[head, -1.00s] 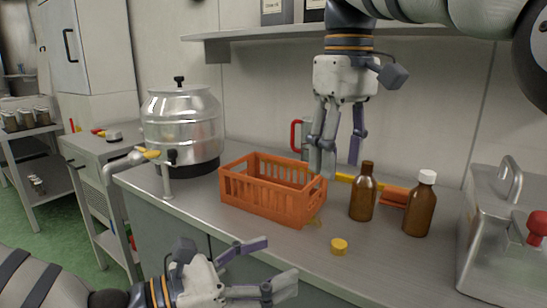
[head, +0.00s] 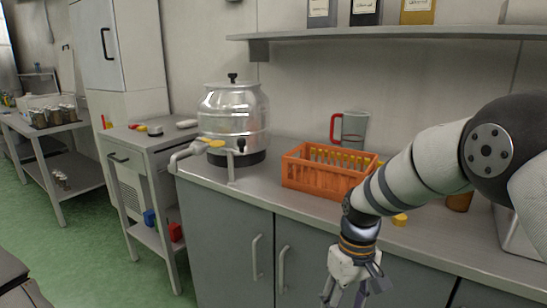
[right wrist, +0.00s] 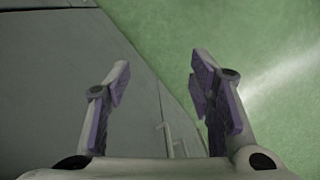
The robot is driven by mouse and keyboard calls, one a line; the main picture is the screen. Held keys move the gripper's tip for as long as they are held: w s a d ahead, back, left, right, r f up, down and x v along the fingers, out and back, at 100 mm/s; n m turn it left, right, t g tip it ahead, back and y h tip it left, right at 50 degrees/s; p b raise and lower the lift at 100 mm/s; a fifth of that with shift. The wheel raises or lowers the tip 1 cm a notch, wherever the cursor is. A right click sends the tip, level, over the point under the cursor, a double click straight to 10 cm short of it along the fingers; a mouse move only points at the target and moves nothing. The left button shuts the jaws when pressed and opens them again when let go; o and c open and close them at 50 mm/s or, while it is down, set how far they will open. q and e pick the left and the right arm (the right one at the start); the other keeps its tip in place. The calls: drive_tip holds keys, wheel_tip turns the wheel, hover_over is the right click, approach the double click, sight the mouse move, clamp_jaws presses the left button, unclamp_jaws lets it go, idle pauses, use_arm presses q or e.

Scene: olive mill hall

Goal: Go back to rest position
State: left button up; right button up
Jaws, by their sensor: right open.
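My right gripper (head: 345,296) hangs low at the bottom of the head view, in front of the grey cabinet doors, pointing down. In the right wrist view the right gripper (right wrist: 160,85) has its two fingers spread wide with nothing between them. My right arm reaches in from the right edge, over part of the counter. My left gripper is not in the head view.
My arm hides most of a brown bottle (head: 459,202). A side cart (head: 150,142) stands left. Green floor (head: 85,235) is open.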

drive_tip(key=s+d+f+m, duration=0.1)
drive_tip(key=s+d+f, duration=0.1)
drive_tip(key=s+f, duration=0.65)
drive_tip(key=s+d+f+m, duration=0.1)
drive_tip(key=s+d+f, duration=0.1)
drive_tip(key=s+f, duration=0.6)
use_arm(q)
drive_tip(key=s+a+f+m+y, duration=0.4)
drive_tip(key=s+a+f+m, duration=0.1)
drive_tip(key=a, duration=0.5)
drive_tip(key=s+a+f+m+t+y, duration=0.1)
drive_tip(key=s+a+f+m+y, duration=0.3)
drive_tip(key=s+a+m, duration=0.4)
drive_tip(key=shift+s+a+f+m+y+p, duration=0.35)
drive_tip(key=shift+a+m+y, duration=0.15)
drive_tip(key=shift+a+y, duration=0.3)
use_arm(e)
drive_tip(key=s+d+m, duration=0.1)
drive_tip(key=s, duration=1.1)
drive_tip(key=s+d+m+g, duration=0.1)
drive_tip(key=s+d, duration=0.1)
drive_tip(key=s, duration=1.1)
drive_tip(key=shift+s+d+r+h, duration=0.2)
drive_tip(key=shift+d+r+h, duration=0.1)
drive_tip(key=shift+r, duration=0.1)
